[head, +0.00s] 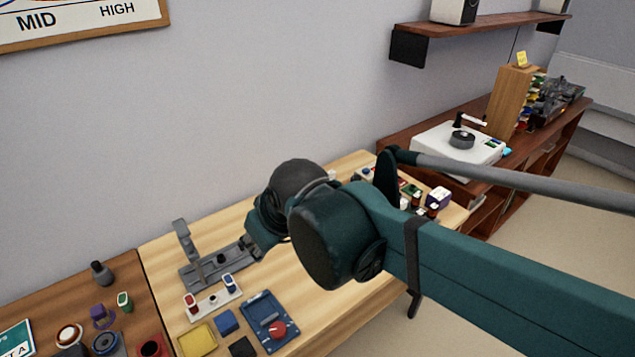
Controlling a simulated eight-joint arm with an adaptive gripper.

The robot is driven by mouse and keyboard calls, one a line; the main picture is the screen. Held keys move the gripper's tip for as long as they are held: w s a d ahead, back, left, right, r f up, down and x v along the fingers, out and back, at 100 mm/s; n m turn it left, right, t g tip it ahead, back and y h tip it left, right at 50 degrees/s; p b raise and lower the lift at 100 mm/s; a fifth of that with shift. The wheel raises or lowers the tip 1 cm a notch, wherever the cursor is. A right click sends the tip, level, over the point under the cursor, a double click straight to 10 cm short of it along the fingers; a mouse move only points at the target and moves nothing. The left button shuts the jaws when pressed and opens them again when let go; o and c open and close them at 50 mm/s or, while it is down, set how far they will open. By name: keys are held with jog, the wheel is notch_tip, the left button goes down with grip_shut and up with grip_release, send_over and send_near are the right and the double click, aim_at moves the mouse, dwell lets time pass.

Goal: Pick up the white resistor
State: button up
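I cannot single out a white resistor with certainty. A small white piece (332,174) shows at the back of the light wooden table, partly behind my arm. A white strip (212,301) near the front left holds small red and blue parts. My arm crosses the table from the right, and its dark teal end, my gripper (259,240), is low beside the grey fixture (205,271). Its fingers do not show clearly, so I cannot see whether it is open or holds anything. My arm hides the middle of the table.
A blue tray with a red knob (277,329), a blue block (226,322) and a yellow tray (198,339) stand at the front. Several coloured parts (433,204) stand at the right. A turntable (462,139) sits on the brown cabinet beyond. The wall is behind.

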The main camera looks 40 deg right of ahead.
jog(key=w+d+r+n+g+p, duration=0.2)
jog(key=w+d+n+p, duration=0.2)
jog(key=w+d, duration=0.55)
jog(key=w+d+r+n+g+p, duration=0.25)
jog(key=w+d+n, duration=0.35)
jog(key=w, duration=0.6)
jog(key=w+d+f+n+p, duration=0.2)
jog(key=w+d+f, duration=0.1)
jog(key=d, duration=0.4)
jog(key=w+d+f+n+g+p, duration=0.1)
jog(key=w+d+f+n+p, duration=0.1)
jog(key=d+f, duration=0.4)
jog(key=w+d+f+n+p, duration=0.2)
jog(key=w+d+f+p, duration=0.1)
jog(key=d, duration=0.6)
jog(key=shift+w+f+g, duration=0.35)
jog(key=shift+w+f, duration=0.45)
jog(key=shift+f, duration=0.3)
jog(key=shift+d+f, duration=0.5)
jog(key=shift+f, duration=1.3)
